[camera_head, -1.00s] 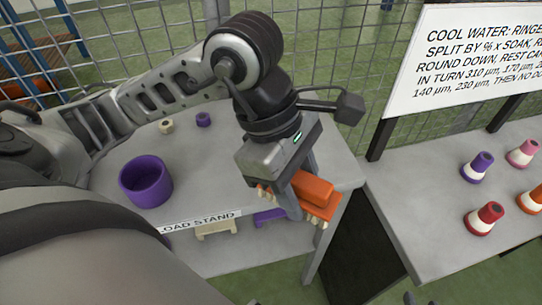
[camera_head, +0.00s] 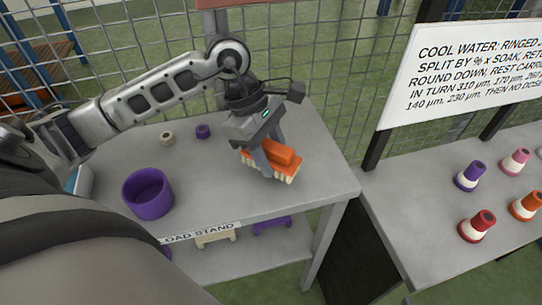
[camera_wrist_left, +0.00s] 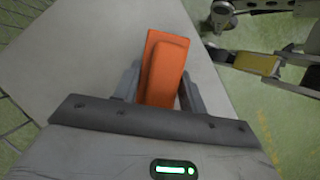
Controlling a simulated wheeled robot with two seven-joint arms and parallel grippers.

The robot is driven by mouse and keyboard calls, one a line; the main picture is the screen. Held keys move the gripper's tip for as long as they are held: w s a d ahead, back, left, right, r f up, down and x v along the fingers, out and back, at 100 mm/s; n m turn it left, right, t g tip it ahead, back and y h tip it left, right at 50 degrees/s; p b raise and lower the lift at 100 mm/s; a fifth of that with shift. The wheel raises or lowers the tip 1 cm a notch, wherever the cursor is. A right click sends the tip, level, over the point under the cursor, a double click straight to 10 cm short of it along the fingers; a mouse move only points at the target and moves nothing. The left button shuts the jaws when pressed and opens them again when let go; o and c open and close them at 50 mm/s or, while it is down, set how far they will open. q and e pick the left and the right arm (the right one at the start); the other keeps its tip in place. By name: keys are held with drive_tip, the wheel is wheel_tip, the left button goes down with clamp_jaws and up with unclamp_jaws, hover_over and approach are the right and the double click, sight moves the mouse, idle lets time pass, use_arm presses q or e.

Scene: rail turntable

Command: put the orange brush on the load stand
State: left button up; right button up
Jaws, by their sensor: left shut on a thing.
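The orange brush (camera_head: 285,155) has an orange back and pale bristles that point down. My left gripper (camera_head: 268,160) is shut on it, with a finger on each side of its body. The brush is over the right part of the load stand (camera_head: 226,197), a grey table with a "LOAD STAND" label on its front edge. I cannot tell whether the bristles touch the top. In the left wrist view the brush (camera_wrist_left: 163,70) lies between the fingers, with the grey top beyond it. My right gripper is not seen in the head view.
A purple bowl (camera_head: 148,196) stands on the stand's left part, with a small beige ring (camera_head: 167,138) and a purple ring (camera_head: 203,131) behind. Beige and purple brushes (camera_head: 271,225) are on the lower shelf. Several coloured cones stand on the right table (camera_head: 420,210). Wire fencing rises behind.

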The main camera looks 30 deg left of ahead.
use_arm(q)
drive_tip(key=shift+f, duration=0.75)
drive_tip(key=shift+a+f, duration=0.15)
drive_tip(key=shift+f, duration=0.05)
drive_tip(key=shift+w, duration=0.1)
